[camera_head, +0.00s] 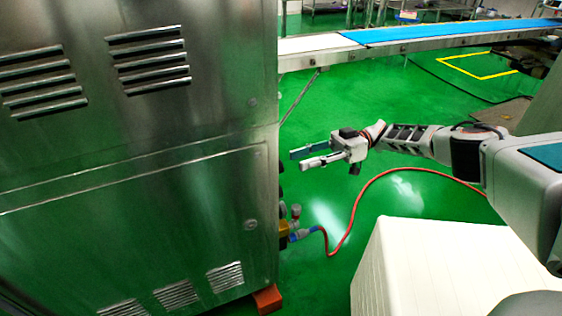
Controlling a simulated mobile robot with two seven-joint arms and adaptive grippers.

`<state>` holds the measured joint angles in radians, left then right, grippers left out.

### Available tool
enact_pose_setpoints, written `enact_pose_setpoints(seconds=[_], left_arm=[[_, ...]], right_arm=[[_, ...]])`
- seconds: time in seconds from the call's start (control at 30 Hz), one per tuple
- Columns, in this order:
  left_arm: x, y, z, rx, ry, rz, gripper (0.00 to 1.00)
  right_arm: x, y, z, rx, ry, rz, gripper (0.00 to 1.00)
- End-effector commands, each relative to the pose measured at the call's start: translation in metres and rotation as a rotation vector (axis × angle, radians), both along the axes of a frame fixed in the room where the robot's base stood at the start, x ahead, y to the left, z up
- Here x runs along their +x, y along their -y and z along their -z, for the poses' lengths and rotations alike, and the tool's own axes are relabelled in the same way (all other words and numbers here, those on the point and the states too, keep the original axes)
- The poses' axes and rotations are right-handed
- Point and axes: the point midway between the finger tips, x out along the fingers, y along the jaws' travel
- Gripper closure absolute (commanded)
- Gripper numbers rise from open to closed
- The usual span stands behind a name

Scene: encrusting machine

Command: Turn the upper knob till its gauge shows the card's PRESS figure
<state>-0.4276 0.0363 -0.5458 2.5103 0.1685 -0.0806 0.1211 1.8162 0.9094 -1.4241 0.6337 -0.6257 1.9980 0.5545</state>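My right gripper (299,160) reaches in from the right at mid-height. Its two fingers point left, parallel with a gap between them, and nothing is between them. It is just right of the steel machine's (150,130) right edge, above a small fitting (296,212) with a pale, reddish top. Dark round parts (282,190) stick out partly from behind that edge; I cannot tell whether one is the upper knob. No gauge face or card can be made out. My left gripper is not in view.
A red hose (350,222) runs from a blue connector (305,233) beside the machine across the green floor. A cream box-like block (440,270) stands at the lower right. A conveyor with a blue belt (440,32) crosses the back. An orange foot (267,299) is under the machine.

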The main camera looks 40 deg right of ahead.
Motion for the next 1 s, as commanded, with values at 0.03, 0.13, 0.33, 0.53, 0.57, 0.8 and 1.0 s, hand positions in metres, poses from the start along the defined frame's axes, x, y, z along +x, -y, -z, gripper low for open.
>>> enact_pose_setpoints(seconds=[0.03,0.13,0.33,0.53,0.57,0.8,1.0], left_arm=[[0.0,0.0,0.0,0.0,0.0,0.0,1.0],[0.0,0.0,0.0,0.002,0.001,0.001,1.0],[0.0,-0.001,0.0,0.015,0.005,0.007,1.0],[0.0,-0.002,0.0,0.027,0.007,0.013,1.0],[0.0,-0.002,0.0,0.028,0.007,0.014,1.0],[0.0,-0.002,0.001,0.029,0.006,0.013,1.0],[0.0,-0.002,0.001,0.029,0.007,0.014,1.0]], right_arm=[[0.001,-0.006,-0.001,0.002,0.001,-0.003,0.67],[0.004,-0.02,-0.001,0.003,0.0,-0.003,0.67],[0.012,-0.049,-0.002,0.002,0.001,-0.002,0.67],[0.016,-0.063,-0.001,0.002,-0.001,0.001,0.67],[0.016,-0.063,-0.001,0.002,-0.001,0.001,0.67],[0.016,-0.064,0.0,0.001,-0.002,0.001,0.67],[0.016,-0.064,0.0,0.002,-0.001,0.001,0.96]])
